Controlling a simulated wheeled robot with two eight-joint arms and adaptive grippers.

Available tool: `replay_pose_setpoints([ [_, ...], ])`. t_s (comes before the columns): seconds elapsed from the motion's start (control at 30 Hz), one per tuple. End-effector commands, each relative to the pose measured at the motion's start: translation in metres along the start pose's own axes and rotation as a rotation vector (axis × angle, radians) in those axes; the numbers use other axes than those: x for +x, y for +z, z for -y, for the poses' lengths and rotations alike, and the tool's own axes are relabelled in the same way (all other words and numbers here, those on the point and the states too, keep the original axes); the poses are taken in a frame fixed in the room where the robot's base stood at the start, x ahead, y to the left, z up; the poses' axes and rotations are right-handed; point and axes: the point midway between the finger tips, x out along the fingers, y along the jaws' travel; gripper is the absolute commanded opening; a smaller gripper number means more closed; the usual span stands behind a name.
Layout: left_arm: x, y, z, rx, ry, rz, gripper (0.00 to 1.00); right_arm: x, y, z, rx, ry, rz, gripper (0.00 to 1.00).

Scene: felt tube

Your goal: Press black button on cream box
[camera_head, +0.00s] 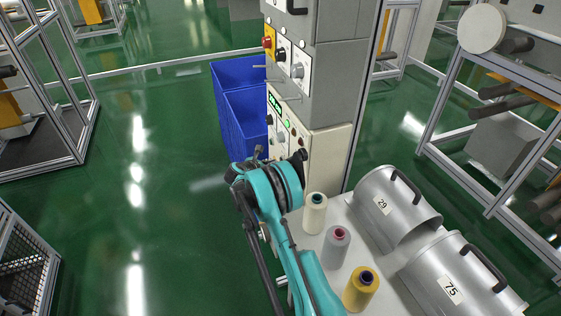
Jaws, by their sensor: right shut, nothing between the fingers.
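The cream box (328,152) is the lower part of the tall control cabinet in the middle. Its front panel has a lit green display (275,103), a green light (287,123) and several small dark and red controls. A dark round control (269,120) sits at the panel's left edge; I cannot tell for sure which control is the black button. Contact is not clear. My left gripper is out of view.
Blue bins (240,105) stand left of the cabinet. A white table (327,228) at lower right holds a cream spool (314,214), a grey spool (335,248), a yellow spool (361,289) and metal canisters (393,212). A red knob (267,43) is above.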

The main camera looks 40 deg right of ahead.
Motion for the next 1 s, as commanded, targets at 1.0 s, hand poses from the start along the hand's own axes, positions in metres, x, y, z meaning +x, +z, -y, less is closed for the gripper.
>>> replay_pose_setpoints([
  [1.0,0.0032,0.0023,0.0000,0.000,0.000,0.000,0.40,0.0070,0.0054,0.0053,0.000,0.000,0.000,0.00],
])
